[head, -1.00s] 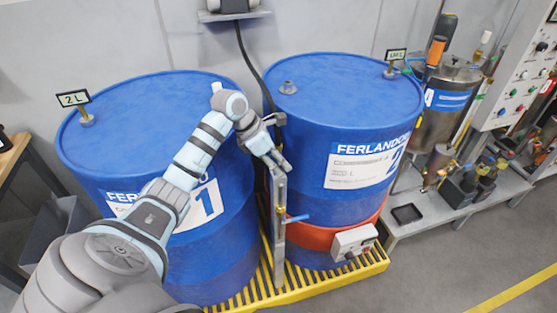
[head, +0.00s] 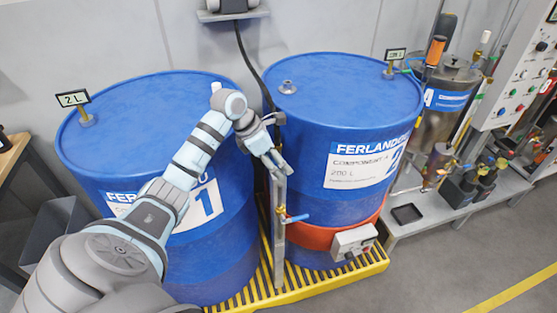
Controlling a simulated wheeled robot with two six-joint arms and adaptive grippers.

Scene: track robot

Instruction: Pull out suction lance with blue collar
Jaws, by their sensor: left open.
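My left gripper (head: 280,163) is open, in the gap between the two blue drums. Its fingers point down at the top of an upright grey metal post (head: 279,235); I cannot tell whether they touch it. The post has a blue lever (head: 296,218) on its right side. I cannot make out a suction lance with a blue collar for certain. A black hose (head: 246,55) runs down from the wall unit into the gap behind the gripper, where a small grey fitting (head: 275,118) shows. My right gripper is not in view.
Blue drum 1 (head: 135,110) and blue drum 2 (head: 345,95) stand on a yellow grating (head: 355,272). Drum 2 has an orange band with a control box (head: 353,242). A bench with a steel tank (head: 447,95) stands right. Floor is clear at the lower right.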

